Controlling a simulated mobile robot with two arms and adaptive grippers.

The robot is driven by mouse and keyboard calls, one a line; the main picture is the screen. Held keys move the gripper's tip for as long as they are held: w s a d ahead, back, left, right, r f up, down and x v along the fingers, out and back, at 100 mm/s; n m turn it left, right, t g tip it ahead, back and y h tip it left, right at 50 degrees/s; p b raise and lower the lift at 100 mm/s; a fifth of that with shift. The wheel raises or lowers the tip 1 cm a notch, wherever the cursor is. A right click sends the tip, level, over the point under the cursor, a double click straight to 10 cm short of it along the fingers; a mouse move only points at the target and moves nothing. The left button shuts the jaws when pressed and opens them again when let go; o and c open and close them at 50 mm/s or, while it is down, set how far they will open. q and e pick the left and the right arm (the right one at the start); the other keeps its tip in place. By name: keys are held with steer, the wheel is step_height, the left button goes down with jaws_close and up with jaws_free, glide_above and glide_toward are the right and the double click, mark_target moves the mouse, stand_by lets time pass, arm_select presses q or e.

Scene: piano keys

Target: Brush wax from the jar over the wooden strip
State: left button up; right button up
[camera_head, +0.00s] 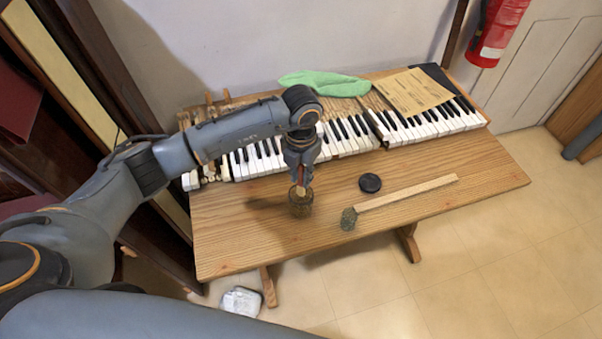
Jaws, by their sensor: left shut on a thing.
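The wooden strip (408,193) is pale and narrow and lies on the right half of the wooden table. Its left end is near a small grey-green block (348,219). My left gripper (300,184) points down and is shut on a small tan thing, seemingly a brush, directly above the small brown jar (301,206). The brush is mostly hidden, and I cannot tell whether its lower end is inside the jar. A round black lid (370,183) lies flat to the right of the jar. My right gripper is out of view.
A row of piano keys (350,136) runs along the back of the table (440,217). A green cloth (325,84) and a tan paper sheet (413,92) lie behind and on it. A red fire extinguisher (497,32) hangs at the upper right. The front right tabletop is clear.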

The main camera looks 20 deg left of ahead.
arm_select(q)
steer(key=shift+r+p, duration=1.9)
steer(key=shift+r, duration=1.6)
steer(key=s+a+r+m+b, duration=0.1)
steer(key=s+m, duration=0.6)
steer(key=m, duration=0.9)
steer(key=s+a+r+m+b, duration=0.2)
steer(key=s+m+b, duration=0.4)
steer(key=m, duration=1.1)
steer(key=shift+s+a, duration=0.4)
steer(key=shift+a, duration=0.15)
